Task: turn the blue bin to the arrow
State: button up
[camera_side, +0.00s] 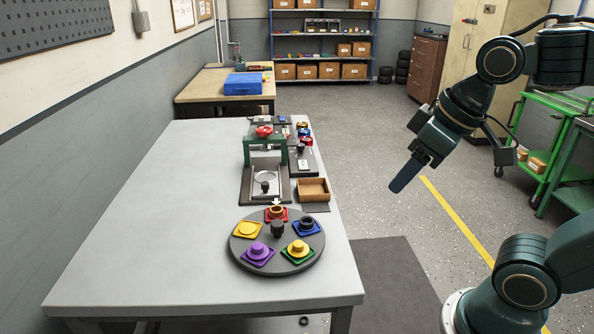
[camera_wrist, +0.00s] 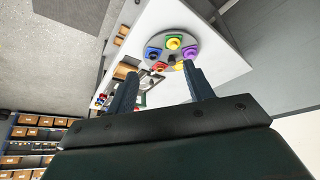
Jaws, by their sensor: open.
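A round dark turntable (camera_side: 262,233) lies on the near end of the grey table, with a black knob (camera_side: 277,228) near its middle. The blue bin (camera_side: 307,227) is at its right back and holds a dark ring. The red bin (camera_side: 276,214) is at the back, beside a small pale mark that looks like the arrow (camera_side: 277,202). The yellow bin (camera_side: 247,230) is left, the purple bin (camera_side: 258,254) front left, the green bin (camera_side: 298,251) front right. My gripper (camera_side: 396,188) is open, empty and high, right of the table. The wrist view shows the turntable beyond my fingers (camera_wrist: 160,88).
A green press with a red handle (camera_side: 264,131) stands behind the turntable, and a wooden tray (camera_side: 313,190) lies to its right. Small parts and fixtures (camera_side: 303,150) line the table's right edge. The table's left half (camera_side: 150,220) is clear.

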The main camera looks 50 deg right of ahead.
jog(key=w+r+n+g, duration=0.1)
jog(key=w+n+g, duration=0.1)
jog(key=w, duration=0.6)
jog(key=n+g, duration=0.3)
jog(key=n, duration=0.1)
send_over(277, 223)
notch_tip(277, 223, down, 10)
jog(key=shift+w+d+f, duration=0.1)
jog(key=shift+w+d, duration=0.05)
jog(key=shift+d, duration=0.05)
notch_tip(277, 223, down, 14)
jog(key=shift+a+r, duration=0.15)
grip_shut()
